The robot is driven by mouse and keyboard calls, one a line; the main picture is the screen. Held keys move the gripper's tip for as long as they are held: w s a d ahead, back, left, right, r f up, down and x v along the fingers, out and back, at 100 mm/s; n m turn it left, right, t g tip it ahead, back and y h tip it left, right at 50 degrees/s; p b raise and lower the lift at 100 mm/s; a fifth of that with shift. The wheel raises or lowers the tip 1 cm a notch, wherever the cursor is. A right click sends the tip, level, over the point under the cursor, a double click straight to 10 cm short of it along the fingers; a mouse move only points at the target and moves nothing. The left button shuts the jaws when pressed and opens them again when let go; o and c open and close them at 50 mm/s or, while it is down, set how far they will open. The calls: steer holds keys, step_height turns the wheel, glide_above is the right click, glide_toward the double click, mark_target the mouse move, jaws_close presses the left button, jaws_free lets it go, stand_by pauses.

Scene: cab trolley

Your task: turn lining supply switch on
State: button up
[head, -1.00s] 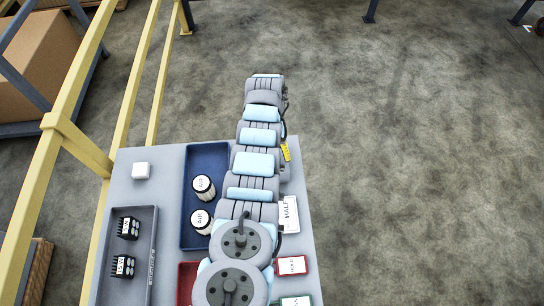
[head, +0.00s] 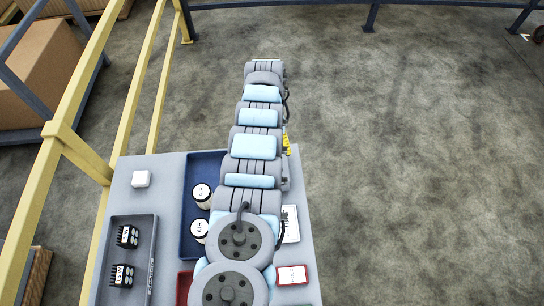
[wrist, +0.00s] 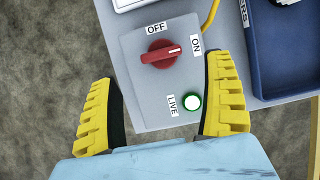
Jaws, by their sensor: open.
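The lining supply switch is a red rotary knob (wrist: 161,53) on a grey box (wrist: 130,75) in the wrist view. Its white mark points right, toward the ON label (wrist: 195,43); the OFF label (wrist: 156,28) is above the knob. A lamp (wrist: 192,101) beside the LIVE label shows green with a bright centre. My gripper (wrist: 161,70) is open, its yellow fingers spread on either side of the box's near part. Nothing is between the fingertips, and the knob appears apart from both. In the head view, my arm hides the switch and most of the gripper.
A blue tray (head: 203,162) holds white AIR canisters (head: 200,194). A grey tray (head: 135,220) holds dark labelled parts. A yellow rail (head: 80,150) runs along the left. Open floor lies to the right.

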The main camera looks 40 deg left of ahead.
steer(key=shift+w+a+r, duration=0.1)
steer(key=shift+a+r, duration=0.05)
steer(key=shift+r, duration=0.5)
stand_by(0.3)
